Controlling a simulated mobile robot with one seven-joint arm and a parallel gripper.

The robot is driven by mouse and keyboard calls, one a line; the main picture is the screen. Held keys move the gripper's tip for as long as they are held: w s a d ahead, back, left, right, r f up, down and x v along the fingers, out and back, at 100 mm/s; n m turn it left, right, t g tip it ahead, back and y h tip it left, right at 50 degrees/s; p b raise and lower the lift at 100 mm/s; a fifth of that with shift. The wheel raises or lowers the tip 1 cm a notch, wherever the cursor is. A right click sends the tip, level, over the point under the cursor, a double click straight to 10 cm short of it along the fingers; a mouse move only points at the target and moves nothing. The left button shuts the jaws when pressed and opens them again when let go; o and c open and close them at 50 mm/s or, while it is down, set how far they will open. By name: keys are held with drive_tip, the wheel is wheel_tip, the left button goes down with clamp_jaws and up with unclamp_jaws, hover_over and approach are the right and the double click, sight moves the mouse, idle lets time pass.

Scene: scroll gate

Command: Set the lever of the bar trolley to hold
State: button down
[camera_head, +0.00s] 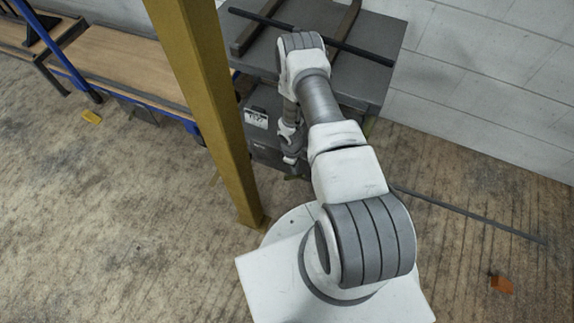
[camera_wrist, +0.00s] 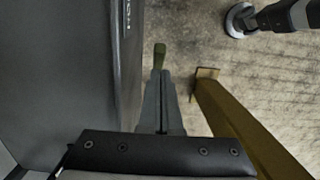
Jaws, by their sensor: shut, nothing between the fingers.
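The bar trolley (camera_head: 375,78) is a dark grey unit against the wall, with long dark bars lying on its top. In the wrist view its grey side panel (camera_wrist: 70,70) fills the left, with partly cut-off white lettering near the top. A short olive-green handle (camera_wrist: 159,54), which looks like the lever, shows just beyond my fingertips. My gripper (camera_wrist: 160,76) is shut and empty beside the panel, its tips in line with the handle. Whether they touch it I cannot tell. In the head view my own arm hides the lever.
A yellow post (camera_head: 205,95) stands close left of my arm; it also shows right of my fingers in the wrist view (camera_wrist: 235,115). A blue-framed bench with a wooden top (camera_head: 125,65) is at the upper left. A thin dark bar (camera_head: 470,214) lies on the floor at right.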

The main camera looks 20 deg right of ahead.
drive_tip(key=shift+s+d+f+b, duration=0.45)
drive_tip(key=shift+s+d+f, duration=0.1)
drive_tip(key=shift+s+d, duration=0.25)
drive_tip(key=shift+s+d+f+b, duration=0.5)
drive_tip(key=shift+s+d, duration=0.15)
drive_tip(key=shift+s, duration=0.2)
drive_tip(key=w+a+r+p, duration=0.1)
drive_tip(key=r+p, duration=0.2)
drive_tip(key=r, duration=0.6)
drive_tip(key=w+a+r+p, duration=0.1)
drive_tip(key=w+r+p, duration=0.1)
drive_tip(key=r, duration=0.7)
drive_tip(key=shift+a+r+p, duration=0.3)
drive_tip(key=shift+r+p, duration=0.05)
drive_tip(key=shift+p, duration=0.55)
